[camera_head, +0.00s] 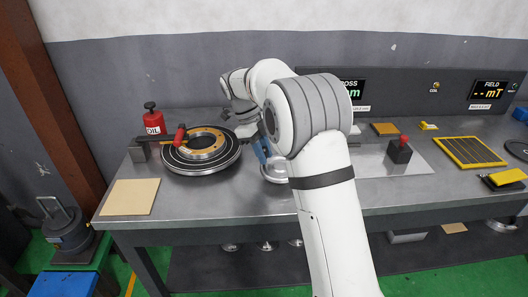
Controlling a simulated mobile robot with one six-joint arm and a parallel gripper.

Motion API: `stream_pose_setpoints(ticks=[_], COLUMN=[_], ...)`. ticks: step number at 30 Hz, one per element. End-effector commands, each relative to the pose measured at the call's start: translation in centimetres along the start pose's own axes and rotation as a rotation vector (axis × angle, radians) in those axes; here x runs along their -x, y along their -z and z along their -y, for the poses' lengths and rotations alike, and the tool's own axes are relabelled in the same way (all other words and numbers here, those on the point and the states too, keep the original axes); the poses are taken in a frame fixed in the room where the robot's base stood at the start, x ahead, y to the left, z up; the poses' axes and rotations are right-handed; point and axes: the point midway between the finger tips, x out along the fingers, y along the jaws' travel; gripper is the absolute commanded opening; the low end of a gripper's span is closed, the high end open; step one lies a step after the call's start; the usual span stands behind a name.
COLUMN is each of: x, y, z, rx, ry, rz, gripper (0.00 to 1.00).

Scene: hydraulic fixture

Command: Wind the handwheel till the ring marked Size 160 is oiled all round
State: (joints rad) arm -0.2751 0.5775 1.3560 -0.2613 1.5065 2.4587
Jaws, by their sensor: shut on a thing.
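A metal ring (200,143) lies on a dark round turntable (181,168) on the left half of the bench. A brush-like tool with a red handle (179,135) reaches over the ring's left side. A size mark on the ring is too small to read, and I cannot tell how much of it is oiled. The silver handwheel (272,176) is right of the turntable, partly hidden by my arm. My gripper (264,157), with blue fingers, is shut at the handwheel's upper left edge; its exact grip is hard to see.
A red oil can (153,120) stands behind the turntable's left side. A tan square sheet (130,197) lies at the bench's front left. A block with a red knob (399,150) and a yellow-framed grid (470,152) are to the right. Displays stand along the back.

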Motion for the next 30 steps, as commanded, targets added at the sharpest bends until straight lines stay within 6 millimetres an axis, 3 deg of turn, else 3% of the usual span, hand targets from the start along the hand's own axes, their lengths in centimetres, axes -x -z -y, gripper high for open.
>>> stream_pose_setpoints(ticks=[8, 17, 30], x=[-0.1, 0.3, 6.9], y=[0.0, 0.0, 0.0], z=[0.0, 0.0, 0.1], rx=[0.001, 0.001, 0.001], ry=[0.0, 0.0, 0.001], rz=[-0.001, 0.0, 0.0], gripper=[0.42, 0.43, 0.43])
